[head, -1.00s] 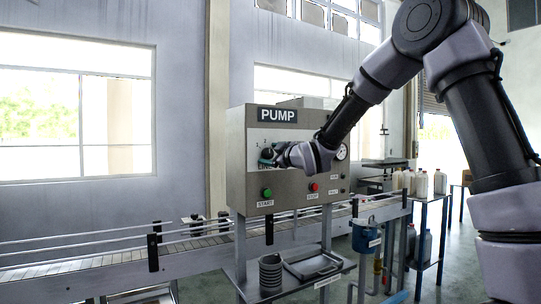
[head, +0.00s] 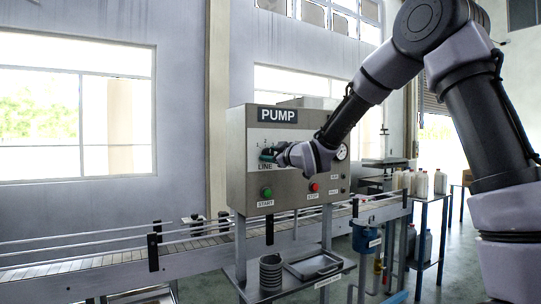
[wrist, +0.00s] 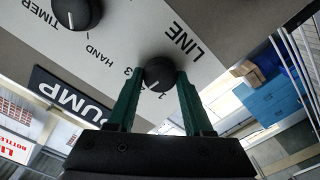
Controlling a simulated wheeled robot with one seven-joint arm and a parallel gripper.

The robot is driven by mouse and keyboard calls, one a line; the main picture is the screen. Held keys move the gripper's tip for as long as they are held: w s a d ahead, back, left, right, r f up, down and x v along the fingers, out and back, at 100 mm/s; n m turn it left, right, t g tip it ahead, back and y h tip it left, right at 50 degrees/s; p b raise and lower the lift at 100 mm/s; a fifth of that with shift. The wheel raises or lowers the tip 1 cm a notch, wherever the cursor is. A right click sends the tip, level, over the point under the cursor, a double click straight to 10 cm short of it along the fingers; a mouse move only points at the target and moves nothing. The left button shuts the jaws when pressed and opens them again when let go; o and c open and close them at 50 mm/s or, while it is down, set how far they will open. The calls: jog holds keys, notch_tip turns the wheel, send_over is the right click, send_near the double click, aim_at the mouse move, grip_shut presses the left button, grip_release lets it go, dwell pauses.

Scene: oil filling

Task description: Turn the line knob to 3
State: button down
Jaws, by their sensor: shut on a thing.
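The black LINE knob (wrist: 160,72) sits on the pale panel face in the wrist view, beside the LINE label (wrist: 185,38). Its white mark points down and left in that view, between the visible "1" (wrist: 162,97) and the left finger. The "3" (wrist: 127,71) shows left of the knob; the "2" is not clearly visible. My gripper (wrist: 160,84) has its green fingers on both sides of the knob and is shut on it. In the head view my gripper (head: 268,155) is at the left of the PUMP box (head: 235,190), partly covering the dial.
A TIMER knob (wrist: 77,12) is near the LINE knob. The green START button (head: 267,192) and red button (head: 314,187) are below my wrist. A gauge (head: 342,152) is to the right. A conveyor (head: 110,262) runs in front, with a metal tray (head: 314,266) below the box.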

jog(key=m, duration=0.3)
jog(key=shift+m, duration=2.1)
jog(key=shift+c, duration=1.5)
grip_release()
jog(key=shift+d, duration=0.1)
jog(key=v, duration=1)
jog(key=shift+s+d, duration=0.25)
jog(key=shift+s, duration=0.05)
